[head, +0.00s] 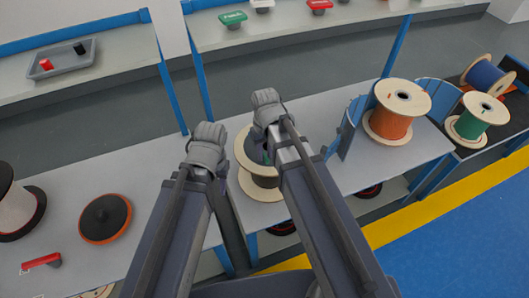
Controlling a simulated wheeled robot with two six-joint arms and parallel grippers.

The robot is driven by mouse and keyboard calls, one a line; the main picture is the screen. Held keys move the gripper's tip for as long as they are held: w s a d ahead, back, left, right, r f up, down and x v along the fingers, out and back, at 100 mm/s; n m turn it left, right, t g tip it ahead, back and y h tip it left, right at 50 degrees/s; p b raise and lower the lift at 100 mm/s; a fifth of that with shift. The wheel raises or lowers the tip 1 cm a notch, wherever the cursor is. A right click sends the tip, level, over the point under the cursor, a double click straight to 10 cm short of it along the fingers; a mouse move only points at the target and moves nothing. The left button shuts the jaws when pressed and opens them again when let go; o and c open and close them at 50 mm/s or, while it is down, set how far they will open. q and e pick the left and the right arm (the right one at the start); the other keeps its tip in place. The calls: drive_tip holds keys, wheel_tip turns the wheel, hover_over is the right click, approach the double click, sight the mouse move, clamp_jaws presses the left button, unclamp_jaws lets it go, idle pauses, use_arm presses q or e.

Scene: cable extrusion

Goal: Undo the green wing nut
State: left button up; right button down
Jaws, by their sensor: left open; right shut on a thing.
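A pale wooden spool (262,190) with a dark winding stands at the middle of the table, partly covered by my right arm. A small bit of green, the green wing nut (267,158), shows at the spool's upper side, close beside that arm. My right gripper (263,150) reaches down to it and is shut on it, mostly hidden behind the arm, so the fingertips are hard to make out. My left arm stands bent to the left of the spool. Its gripper is hidden behind its own links.
An orange spool (390,118) stands right of the middle, beside a blue panel (352,127). A black and orange disc (105,218) and a red-handled part (42,261) lie left.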

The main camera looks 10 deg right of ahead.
drive_tip(key=n, duration=0.6)
drive_tip(key=shift+d, duration=0.15)
drive_tip(key=shift+n, duration=0.4)
drive_tip(key=c, duration=0.7)
unclamp_jaws()
wheel_tip(320, 180, up, 8)
drive_tip(key=p, duration=0.8)
drive_tip(key=shift+f, duration=0.1)
